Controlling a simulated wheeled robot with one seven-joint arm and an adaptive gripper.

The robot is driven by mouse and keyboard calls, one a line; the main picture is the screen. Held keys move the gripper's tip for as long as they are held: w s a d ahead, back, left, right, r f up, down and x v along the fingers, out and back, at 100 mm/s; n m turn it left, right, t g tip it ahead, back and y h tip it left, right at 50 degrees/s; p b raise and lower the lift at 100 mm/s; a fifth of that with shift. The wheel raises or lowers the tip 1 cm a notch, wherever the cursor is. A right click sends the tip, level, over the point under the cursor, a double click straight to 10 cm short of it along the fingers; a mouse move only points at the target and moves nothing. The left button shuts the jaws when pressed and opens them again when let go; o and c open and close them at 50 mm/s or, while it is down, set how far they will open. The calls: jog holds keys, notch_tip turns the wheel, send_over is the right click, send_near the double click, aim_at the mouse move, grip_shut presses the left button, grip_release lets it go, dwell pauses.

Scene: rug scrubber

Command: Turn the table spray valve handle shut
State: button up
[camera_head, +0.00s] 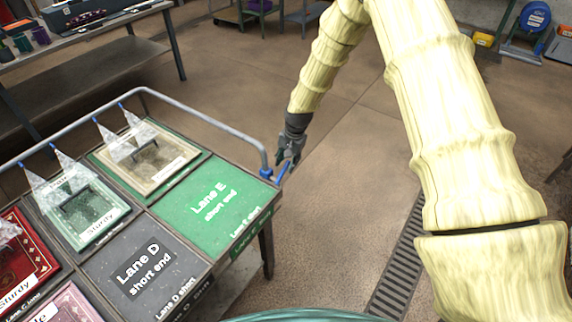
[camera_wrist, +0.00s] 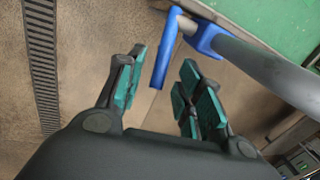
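The blue valve handle (camera_head: 283,173) sticks out at the right end of the grey spray pipe (camera_head: 200,115), at the table's far right corner. In the wrist view the handle (camera_wrist: 165,52) is a straight blue bar angled off the blue valve body (camera_wrist: 206,38). My gripper (camera_head: 289,155) is at the handle. Its teal-padded fingers are apart, with the handle between their tips in the wrist view. A gap shows on both sides, and I see no clear contact.
The spray table (camera_head: 210,205) carries several rug samples in marked lanes, with spray nozzles (camera_head: 105,130) showing water. The lane E green panel is bare. A floor drain grate (camera_head: 398,265) lies right of the table. Open floor surrounds the handle's right side.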

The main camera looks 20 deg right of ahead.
aim_at(287, 164)
jog(key=shift+w+a+f+p, duration=0.1)
jog(key=shift+f+p, duration=0.15)
jog(key=shift+f, duration=0.6)
jog(key=shift+w+a+f+p, duration=0.1)
jog(key=shift+f+p, duration=0.1)
jog(key=shift+f, duration=0.6)
grip_shut()
